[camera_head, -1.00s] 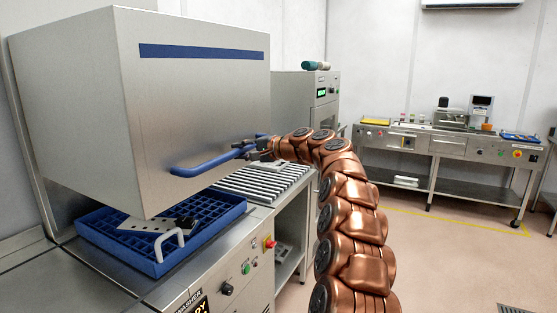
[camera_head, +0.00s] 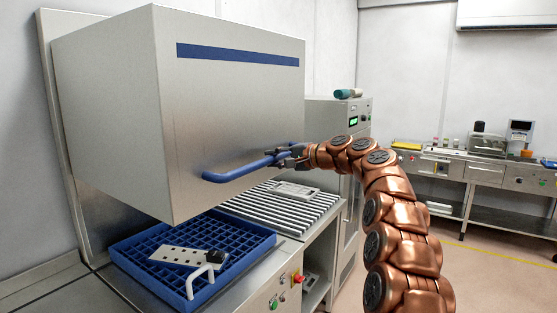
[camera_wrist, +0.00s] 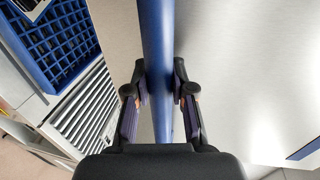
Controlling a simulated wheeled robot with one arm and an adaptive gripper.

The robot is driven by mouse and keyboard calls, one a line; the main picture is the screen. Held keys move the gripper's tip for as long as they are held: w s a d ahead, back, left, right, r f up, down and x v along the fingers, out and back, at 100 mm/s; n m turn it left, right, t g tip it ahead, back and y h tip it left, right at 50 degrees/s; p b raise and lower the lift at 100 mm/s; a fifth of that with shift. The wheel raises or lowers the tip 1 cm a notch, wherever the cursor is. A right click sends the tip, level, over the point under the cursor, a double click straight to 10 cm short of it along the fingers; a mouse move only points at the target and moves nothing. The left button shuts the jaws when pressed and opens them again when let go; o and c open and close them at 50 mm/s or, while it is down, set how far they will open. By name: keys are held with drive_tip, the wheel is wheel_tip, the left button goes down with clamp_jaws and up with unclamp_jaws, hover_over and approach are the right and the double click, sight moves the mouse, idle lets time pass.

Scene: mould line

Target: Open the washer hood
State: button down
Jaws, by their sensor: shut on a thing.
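The washer hood (camera_head: 225,110) is a big steel box with a dark blue stripe. It is raised, with a clear gap between its lower edge and the blue grid basket (camera_head: 262,243) below. Its blue bar handle (camera_head: 232,174) runs along the lower front. My gripper (camera_head: 292,157) is shut on the right part of this handle. In the wrist view the two fingers (camera_wrist: 160,88) press on both sides of the blue bar (camera_wrist: 157,40), with the hood's steel face (camera_wrist: 240,70) behind it.
A perforated metal plate (camera_head: 172,254) and a white handle-shaped part (camera_head: 200,279) are in the basket. A roller conveyor (camera_head: 290,208) lies to the right of the washer. A cabinet (camera_head: 338,118) stands behind it. A steel bench (camera_head: 470,172) is along the far wall, with open floor in front.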

drive_tip(key=c, duration=1)
unclamp_jaws()
drive_tip(key=shift+o, duration=0.2)
drive_tip(key=shift+d, duration=0.15)
drive_tip(key=v, duration=1.1)
drive_tip(key=shift+s+d+r, duration=0.15)
drive_tip(key=shift+s+d, duration=0.1)
drive_tip(key=shift+d, duration=0.05)
